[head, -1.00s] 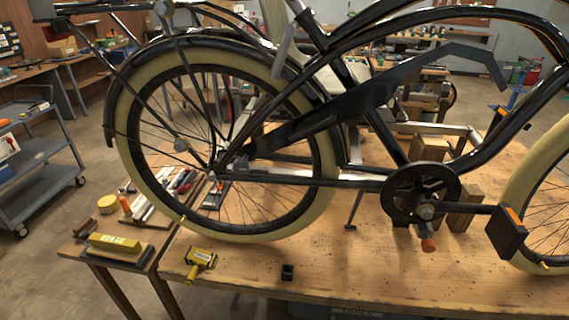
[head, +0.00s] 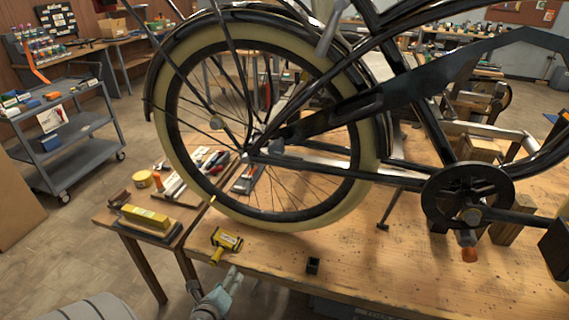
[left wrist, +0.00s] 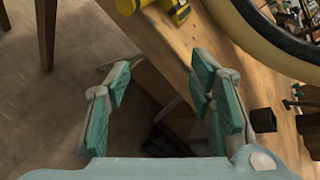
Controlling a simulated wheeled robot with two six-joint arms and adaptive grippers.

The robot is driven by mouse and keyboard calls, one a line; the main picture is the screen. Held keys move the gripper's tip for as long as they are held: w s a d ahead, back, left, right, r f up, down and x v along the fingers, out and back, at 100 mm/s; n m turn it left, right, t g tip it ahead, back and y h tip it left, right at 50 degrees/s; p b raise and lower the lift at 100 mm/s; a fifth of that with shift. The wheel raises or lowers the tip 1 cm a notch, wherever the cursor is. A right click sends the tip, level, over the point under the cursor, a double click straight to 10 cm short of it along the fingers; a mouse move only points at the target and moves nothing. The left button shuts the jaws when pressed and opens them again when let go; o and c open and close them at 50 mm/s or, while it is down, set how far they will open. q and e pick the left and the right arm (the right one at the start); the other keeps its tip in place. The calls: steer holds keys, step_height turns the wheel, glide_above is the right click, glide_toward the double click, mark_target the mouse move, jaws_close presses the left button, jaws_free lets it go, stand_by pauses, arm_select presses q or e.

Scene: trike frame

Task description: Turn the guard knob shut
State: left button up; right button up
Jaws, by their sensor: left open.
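The black chain guard (head: 355,108) runs along the bike frame beside the rear wheel (head: 360,165). An orange-ended knob-like part (head: 468,254) hangs below the crank; I cannot tell whether it is the guard knob. A small grey round part (head: 277,147) sits at the guard's rear end. My left gripper (head: 214,282) is low at the table's front edge, well away from the guard. In the left wrist view its teal-padded fingers (left wrist: 165,95) are apart with nothing between them. My right gripper is out of view.
A yellow-black tool (head: 228,240) and a small black block (head: 313,266) lie on the wooden bench (head: 400,270) near its front edge. A side table with a yellow block (head: 145,216) stands left. A grey cart (head: 75,130) stands further left.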

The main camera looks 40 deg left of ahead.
arm_select(q)
steer(key=w+d+r+m+t, duration=0.1)
steer(key=w+r+m+t, duration=0.15)
steer(key=r, duration=0.45)
steer(key=w+d+r+m+t, duration=0.1)
steer(key=w+r+m+t, duration=0.1)
steer(key=r+m, duration=0.3)
steer(key=m+t+h+b, duration=0.1)
steer(key=m+t, duration=0.6)
steer(key=m, duration=0.1)
glide_toward(275, 152)
steer(key=p+x, duration=0.4)
steer(key=x, duration=0.6)
steer(key=shift+w+a, duration=0.1)
steer(key=shift+w, duration=0.15)
steer(key=shift+w+a, duration=0.1)
steer(key=shift+w, duration=0.05)
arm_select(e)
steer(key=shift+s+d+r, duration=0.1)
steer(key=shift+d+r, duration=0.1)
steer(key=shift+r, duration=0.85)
arm_select(q)
steer(key=shift+c, duration=0.4)
jaws_close()
steer(key=shift+n, duration=0.25)
